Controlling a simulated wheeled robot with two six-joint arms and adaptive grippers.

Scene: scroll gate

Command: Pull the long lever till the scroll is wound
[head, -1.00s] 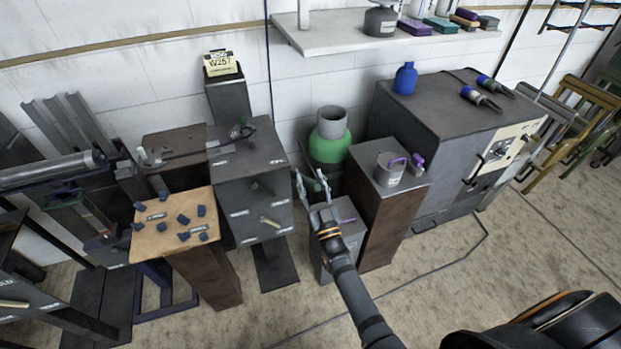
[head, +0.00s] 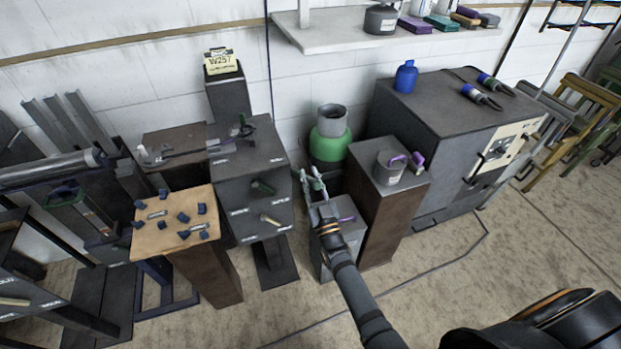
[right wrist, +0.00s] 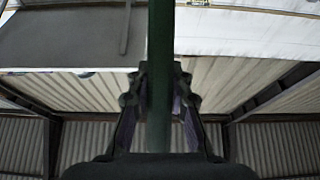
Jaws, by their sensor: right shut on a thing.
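My right gripper (head: 311,182) is in the middle of the head view, above a small grey box and to the right of the grey cabinet. In the right wrist view a dark green bar (right wrist: 160,60) runs upright between the gripper's two fingers (right wrist: 160,95), which are shut on it. It looks like a lever shaft, but its ends and mount are hidden. The cabinet's front carries a short dark green handle (head: 263,187) and a tan handle (head: 270,219), both apart from the gripper. I cannot pick out the scroll. My left gripper is not in view.
The grey cabinet (head: 240,205) and a tan-topped stand (head: 172,240) with small blue pieces are to the left. A green gas bottle (head: 329,146) stands behind the gripper. A brown pedestal (head: 376,225) with a pot is close on the right. The floor in front is open.

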